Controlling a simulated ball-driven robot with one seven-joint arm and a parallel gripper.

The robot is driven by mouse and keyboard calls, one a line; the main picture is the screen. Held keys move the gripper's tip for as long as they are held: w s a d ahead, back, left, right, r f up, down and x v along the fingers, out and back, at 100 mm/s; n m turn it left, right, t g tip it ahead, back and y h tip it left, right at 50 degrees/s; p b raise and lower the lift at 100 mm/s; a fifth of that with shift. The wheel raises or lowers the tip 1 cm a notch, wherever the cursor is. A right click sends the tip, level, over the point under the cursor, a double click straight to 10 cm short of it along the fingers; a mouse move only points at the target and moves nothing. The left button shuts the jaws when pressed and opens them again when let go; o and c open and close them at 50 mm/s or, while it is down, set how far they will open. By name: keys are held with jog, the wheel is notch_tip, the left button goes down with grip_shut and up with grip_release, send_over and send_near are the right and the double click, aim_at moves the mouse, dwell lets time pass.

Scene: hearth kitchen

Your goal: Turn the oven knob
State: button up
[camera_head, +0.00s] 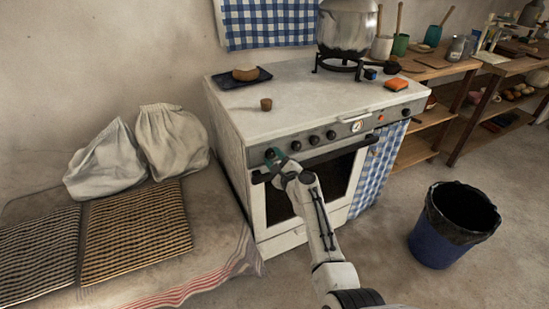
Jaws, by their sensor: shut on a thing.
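The white oven (290,230) stands in the middle of the view, with a row of dark round knobs (313,140) along its grey front panel. My gripper (272,154) is at the left end of this panel, shut on the leftmost oven knob (269,153). My arm reaches up to it from the lower right. The gripper hides part of that knob, so the knob's angle cannot be told. The oven door handle (336,153) runs just below the panel, and my arm covers part of the door.
A lined bin (437,243) stands on the floor at right. A bench with sacks (172,140) is at left.

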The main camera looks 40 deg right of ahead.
jog(key=shift+f+m, duration=0.1)
jog(key=shift+m, duration=0.2)
dwell(0.4)
jog(key=o, duration=1.1)
jog(key=shift+c, duration=0.2)
jog(key=p+v, duration=0.3)
jog(key=v, duration=0.7)
jog(key=shift+s, duration=0.4)
jog(key=shift+a, duration=0.1)
jog(key=s+a+f+n+g+y, duration=0.35)
jog(key=s+a+n, duration=0.4)
jog(key=n, duration=0.35)
jog(key=s+a+f+n+g+y, duration=0.2)
jog(key=s+a+n+g+y, duration=0.35)
jog(key=a+n, duration=0.4)
jog(key=s+r+n+g+h, duration=0.2)
jog(key=s+n+g+h, duration=0.2)
jog(key=s, duration=1.7)
jog(key=a+n+g, duration=0.1)
jog(key=n+g, duration=0.2)
jog(key=n, duration=0.2)
jog(key=shift+s+p, duration=0.3)
jog(key=shift+s, duration=0.1)
